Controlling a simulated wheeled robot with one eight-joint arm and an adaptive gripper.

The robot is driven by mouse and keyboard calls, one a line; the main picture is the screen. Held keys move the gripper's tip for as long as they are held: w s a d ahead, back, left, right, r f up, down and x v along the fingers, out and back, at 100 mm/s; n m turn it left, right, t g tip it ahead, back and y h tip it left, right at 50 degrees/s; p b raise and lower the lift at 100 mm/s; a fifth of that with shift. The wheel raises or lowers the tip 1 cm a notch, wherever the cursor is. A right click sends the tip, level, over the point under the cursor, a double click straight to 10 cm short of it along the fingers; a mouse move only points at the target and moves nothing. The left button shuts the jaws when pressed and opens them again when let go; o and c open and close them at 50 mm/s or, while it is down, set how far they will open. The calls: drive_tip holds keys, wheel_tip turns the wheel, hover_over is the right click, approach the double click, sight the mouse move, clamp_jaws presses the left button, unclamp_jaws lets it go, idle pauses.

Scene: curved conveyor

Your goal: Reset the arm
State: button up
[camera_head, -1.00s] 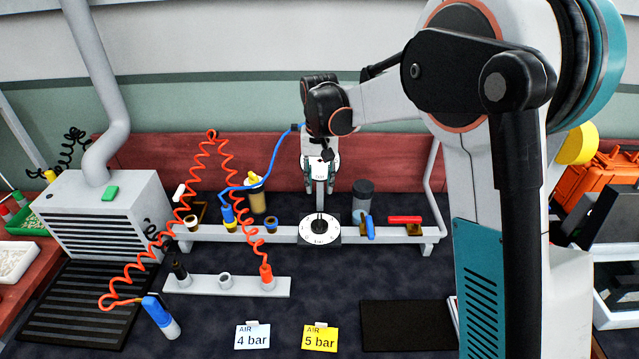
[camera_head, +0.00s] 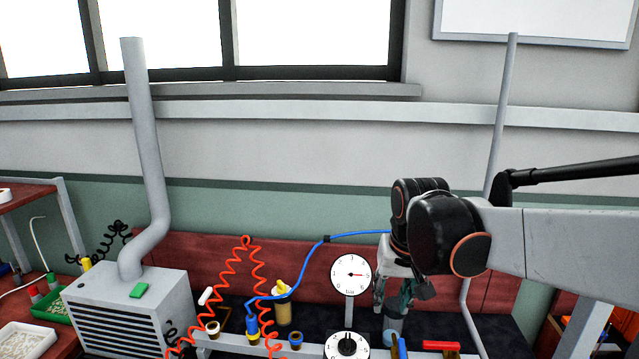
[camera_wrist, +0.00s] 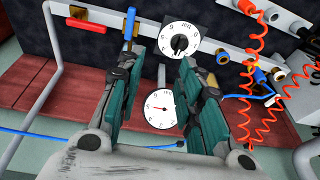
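My arm reaches in from the right in the head view, with its black wrist joint (camera_head: 450,235) in front of the back panel. My gripper (camera_head: 393,325) hangs below it, pointing down, right of the round white gauge (camera_head: 351,275). In the wrist view my gripper (camera_wrist: 158,65) shows two teal-padded fingers spread apart with nothing held between them. The gauge (camera_wrist: 161,108) shows in the gap between the fingers, beyond them. The dial knob (camera_wrist: 179,41) shows past the fingertips.
A grey rail (camera_wrist: 215,48) carries a red-handled valve (camera_wrist: 87,26) and a blue lever (camera_wrist: 129,22). Coiled red hoses (camera_head: 228,275) and a blue hose (camera_head: 290,270) lie left of the gripper. A vented grey box (camera_head: 115,300) stands at left.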

drive_tip(key=s+d+t, duration=0.2)
drive_tip(key=s, duration=0.7)
drive_tip(key=s+d+f+t, duration=0.1)
drive_tip(key=s+d+t, duration=0.1)
drive_tip(key=s, duration=0.7)
drive_tip(key=shift+d+f+n, duration=0.2)
drive_tip(key=shift+d+n, duration=0.2)
drive_tip(key=shift+d, duration=0.4)
drive_tip(key=shift+s, duration=0.1)
